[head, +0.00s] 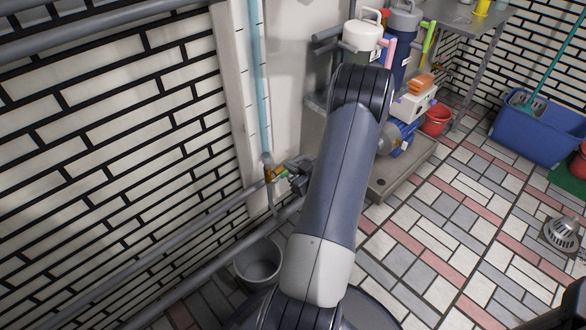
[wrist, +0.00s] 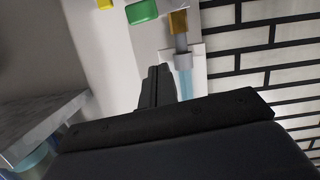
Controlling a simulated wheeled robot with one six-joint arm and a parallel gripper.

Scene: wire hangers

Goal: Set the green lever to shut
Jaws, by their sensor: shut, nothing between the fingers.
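A brass valve (head: 268,174) sits at the foot of the light blue sight tube on the left wall, with the small green lever (head: 280,173) beside it. My gripper (head: 296,180) is just to the right of the lever, partly behind my arm. In the wrist view, the fingers (wrist: 156,88) are shut together and empty. The green lever (wrist: 142,11) shows above the fingertips at the top edge, with a visible gap. The brass fitting (wrist: 178,22) is to its right. Much of the valve is out of the wrist view, so I cannot tell the lever's setting.
Grey pipes (head: 190,228) run along the wall below the valve. A grey bucket (head: 257,262) stands on the floor beneath. A blue pump (head: 402,136) and canisters are behind my arm, one near a lime-green handle (head: 428,38).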

